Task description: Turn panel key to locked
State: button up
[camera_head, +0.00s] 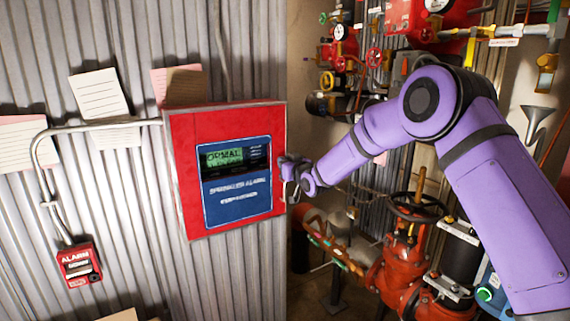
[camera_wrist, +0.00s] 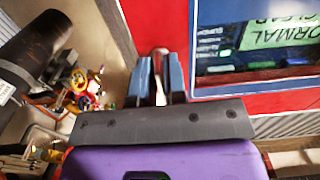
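The red alarm panel (camera_head: 184,150) hangs on the corrugated wall in the head view. It has a blue face (camera_head: 238,205) and a lit green screen reading "NORMAL". In the wrist view the red panel side (camera_wrist: 158,18) and the screen (camera_wrist: 275,35) show at close range. My gripper (camera_head: 288,172) is at the panel's right edge. In the wrist view its two fingers (camera_wrist: 158,62) are close together, with a small silvery piece, seemingly the panel key (camera_wrist: 159,52), filling the gap between them. The key's turn position cannot be read, and the fingers hide it in the head view.
Red pipes, gauges and valves fill the right side, with a handwheel (camera_head: 418,207) below my arm. A small red alarm box (camera_head: 78,265) and a conduit (camera_head: 100,125) are on the wall at left. Paper notes (camera_head: 100,95) hang around the panel.

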jog(key=shift+o, duration=1.3)
jog(key=v, duration=1)
jog(key=shift+s+d, duration=0.3)
jog(key=s+d+r+m+g+h, duration=0.2)
jog(key=s+d+r+h, duration=0.2)
jog(key=s+d+r, duration=0.45)
jog(key=s+d+r+m+g+h, duration=0.15)
jog(key=s+d+r+h, duration=0.35)
jog(key=s+d, duration=0.6)
jog(key=s+d+m+g, duration=0.1)
jog(key=s+d+g, duration=0.2)
jog(key=s, duration=1.2)
jog(key=s+d+f+m+g+h, duration=0.1)
jog(key=s+d, duration=0.6)
jog(key=s, duration=0.8)
jog(key=shift+m+g, duration=0.75)
jog(key=shift+g, duration=0.4)
